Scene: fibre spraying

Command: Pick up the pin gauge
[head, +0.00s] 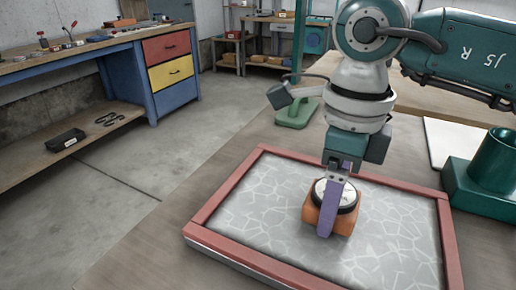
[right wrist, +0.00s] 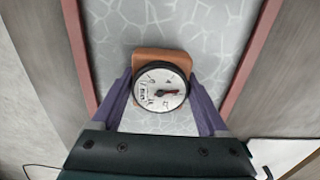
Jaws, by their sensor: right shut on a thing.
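The pin gauge (head: 338,208) has an orange body and a round white dial with a black rim. It is at the grey, white-veined panel with a red frame (head: 240,207). My right gripper (head: 329,212) points down, and its purple fingers are shut on the gauge. In the right wrist view, the gauge (right wrist: 161,88) sits between the two fingers, with its dial facing the camera. I cannot tell whether the gauge's underside touches the panel. My left gripper is not in view.
A dark green holder with a cylinder (head: 492,165) stands at the right of the table. A green stand (head: 296,113) is behind the panel. A workbench with red, yellow and blue drawers (head: 170,72) is at the far left, across open floor.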

